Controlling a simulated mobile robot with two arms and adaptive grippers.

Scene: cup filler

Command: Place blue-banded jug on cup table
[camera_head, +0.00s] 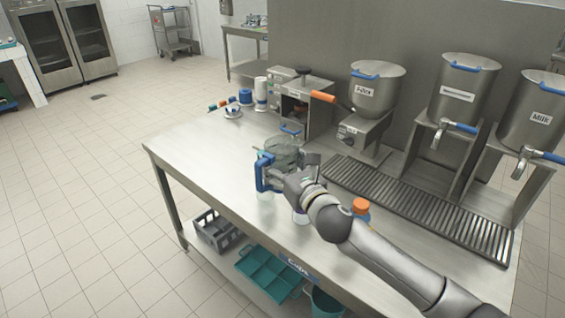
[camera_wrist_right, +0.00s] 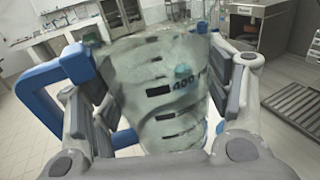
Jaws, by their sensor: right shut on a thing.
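The jug (camera_head: 283,150) is clear, with a blue handle (camera_head: 264,173) on its left. In the right wrist view the jug (camera_wrist_right: 155,75) shows dark measuring marks and fills the space between the fingers. My right gripper (camera_head: 287,172) is shut around its sides. The jug is over the steel table (camera_head: 195,150), which has a blue sign reading "Cups" (camera_head: 297,266) on its front side. I cannot tell whether its base touches the top. A blue band cannot be clearly made out. My left gripper is not in view.
A labelled dispenser (camera_head: 376,88), a "Milk" dispenser (camera_head: 535,112) and a drip grate (camera_head: 420,205) stand along the back right. An orange-capped item (camera_head: 361,206) is partly behind my arm. The table's left part is clear.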

